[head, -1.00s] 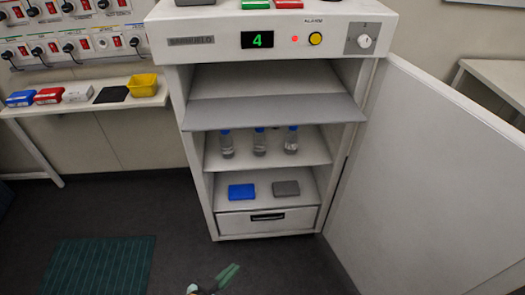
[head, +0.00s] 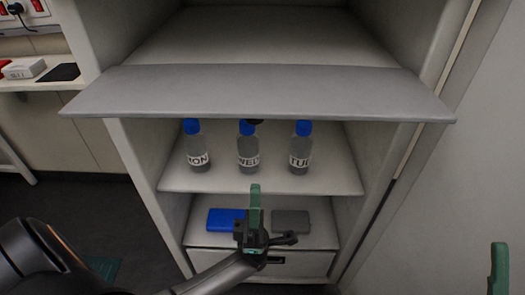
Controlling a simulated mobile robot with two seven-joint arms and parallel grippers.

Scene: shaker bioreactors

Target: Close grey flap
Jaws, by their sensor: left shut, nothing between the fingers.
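The grey flap (head: 260,92) is open and sticks out roughly level from the front of the white cabinet, below its top compartment. My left gripper (head: 255,190) is in front of the cabinet, lower than the flap and apart from it in the picture. Its green fingers point up and are together, with nothing between them. It hides part of the lower shelf and the drawer. A green finger of my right gripper (head: 499,268) shows at the lower right edge; the rest of it is out of view.
Three blue-capped bottles (head: 248,152) stand on the middle shelf under the flap. A blue box (head: 226,219) and a grey box (head: 291,222) lie on the lower shelf above a drawer. The cabinet's white door (head: 465,160) stands open at the right. A side shelf (head: 40,82) is at left.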

